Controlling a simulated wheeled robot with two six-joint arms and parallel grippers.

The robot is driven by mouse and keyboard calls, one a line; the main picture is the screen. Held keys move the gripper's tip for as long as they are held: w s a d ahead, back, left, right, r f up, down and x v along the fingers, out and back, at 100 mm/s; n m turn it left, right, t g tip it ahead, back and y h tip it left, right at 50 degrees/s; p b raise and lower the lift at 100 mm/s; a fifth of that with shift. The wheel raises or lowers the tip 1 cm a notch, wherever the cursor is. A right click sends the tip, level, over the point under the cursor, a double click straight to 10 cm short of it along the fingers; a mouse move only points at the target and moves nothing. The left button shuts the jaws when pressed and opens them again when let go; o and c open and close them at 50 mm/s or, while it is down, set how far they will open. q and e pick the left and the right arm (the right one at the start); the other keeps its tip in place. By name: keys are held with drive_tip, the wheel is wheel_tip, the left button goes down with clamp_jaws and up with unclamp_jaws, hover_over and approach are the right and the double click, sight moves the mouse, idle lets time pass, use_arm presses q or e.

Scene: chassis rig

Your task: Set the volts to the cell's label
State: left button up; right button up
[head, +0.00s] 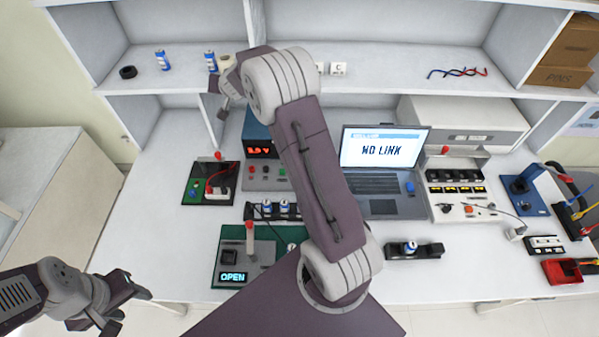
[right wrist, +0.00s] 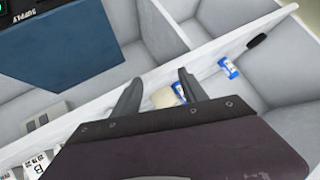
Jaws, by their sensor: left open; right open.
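The blue supply (head: 258,128) stands under the shelf with a red display (head: 262,151) that seems to read 3.9 V. It also shows upside down in the right wrist view (right wrist: 60,60). Blue-and-white cells stand on the shelf (head: 163,61) and in the dark holder (head: 284,207); another is in a separate black holder (head: 411,248). Their labels are too small to read. My right gripper (head: 222,98) is open at the shelf edge, near a second shelf cell (head: 211,62); its fingers (right wrist: 158,86) hold nothing. My left gripper (head: 124,304) is open, off the table's left front.
A green board (head: 240,255) reads OPEN. My right arm hides part of the middle bench. The left front table top is clear.

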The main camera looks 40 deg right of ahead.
drive_tip(key=s+a+f+n+g+y+b, duration=0.3)
drive_tip(key=s+f+n+g, duration=0.4)
drive_tip(key=s+f, duration=0.4)
drive_tip(key=s+d+f+g+b, duration=0.1)
drive_tip(key=s+d+f, duration=0.1)
drive_tip(key=d+f, duration=0.2)
drive_tip(key=s+d+f+n+g+b, duration=0.1)
drive_tip(key=s+d+f+b, duration=0.1)
drive_tip(key=d, duration=0.5)
drive_tip(key=s+d+f+n+g+b, duration=0.1)
drive_tip(key=s+d+f+b, duration=0.1)
drive_tip(key=s+d+f, duration=0.2)
drive_tip(key=shift+s+d+f+h, duration=0.2)
drive_tip(key=shift+d+f+h, duration=0.2)
drive_tip(key=shift+d+f, duration=0.55)
drive_tip(key=shift+s+r, duration=0.1)
drive_tip(key=shift+r, duration=0.1)
drive_tip(key=shift+s+a+f, duration=0.1)
drive_tip(key=shift+a+f, duration=0.1)
drive_tip(key=shift+a, duration=0.05)
wheel_tip(320, 180, down, 8)
drive_tip(key=shift+r, duration=0.1)
use_arm(q)
wheel_tip(320, 180, down, 9)
use_arm(e)
drive_tip(key=shift+a+f, duration=0.1)
drive_tip(key=shift+f, duration=0.1)
